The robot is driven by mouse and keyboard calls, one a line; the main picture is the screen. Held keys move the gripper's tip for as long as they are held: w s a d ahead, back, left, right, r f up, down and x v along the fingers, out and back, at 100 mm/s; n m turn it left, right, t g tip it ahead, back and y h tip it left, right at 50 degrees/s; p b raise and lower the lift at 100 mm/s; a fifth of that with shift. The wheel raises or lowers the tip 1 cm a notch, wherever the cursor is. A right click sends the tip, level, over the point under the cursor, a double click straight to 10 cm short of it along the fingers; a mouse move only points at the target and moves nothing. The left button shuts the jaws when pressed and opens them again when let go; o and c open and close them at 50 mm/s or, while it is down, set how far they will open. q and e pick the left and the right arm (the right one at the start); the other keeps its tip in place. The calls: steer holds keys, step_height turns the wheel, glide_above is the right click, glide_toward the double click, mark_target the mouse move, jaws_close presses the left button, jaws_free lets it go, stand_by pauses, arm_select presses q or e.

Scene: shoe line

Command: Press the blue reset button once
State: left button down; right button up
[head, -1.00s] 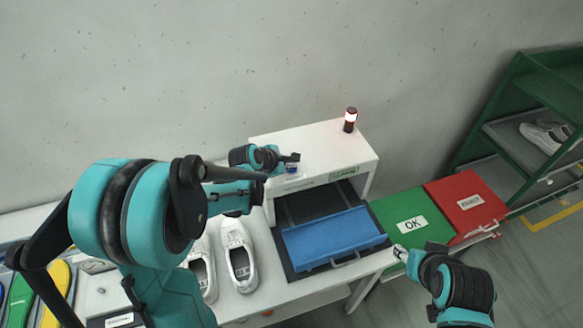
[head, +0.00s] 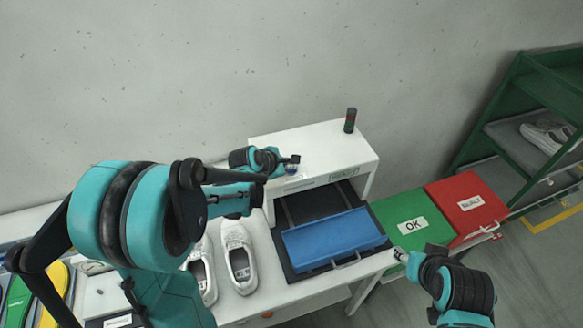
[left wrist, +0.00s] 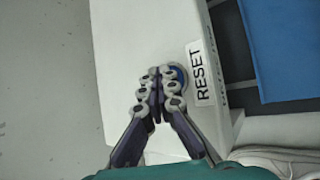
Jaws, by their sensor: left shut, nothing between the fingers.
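The blue reset button (left wrist: 180,76) is on top of the white machine, beside a RESET label (left wrist: 201,74) in the left wrist view. My left gripper (left wrist: 160,74) is shut and empty, with its fingertips over the button and hiding part of it. Whether the fingertips touch the button I cannot tell. In the head view the left gripper (head: 292,160) is at the machine's top left, and a bit of the blue button (head: 291,170) shows under it. My right gripper (head: 399,254) is at the front edge near the green OK surface; its fingers are too small to read.
The white machine (head: 330,140) carries a dark signal lamp (head: 350,121). A blue tray (head: 330,238) lies at its opening. White shoes (head: 238,256) stand left of the tray. A green OK bin (head: 395,207) and a red bin (head: 465,190) are to the right.

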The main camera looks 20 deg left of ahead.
arm_select(q)
steer(key=shift+r+p, duration=0.55)
steer(key=shift+r, duration=0.3)
steer(key=shift+r+p, duration=1.85)
steer(key=shift+r, duration=0.75)
steer(key=shift+f, duration=0.1)
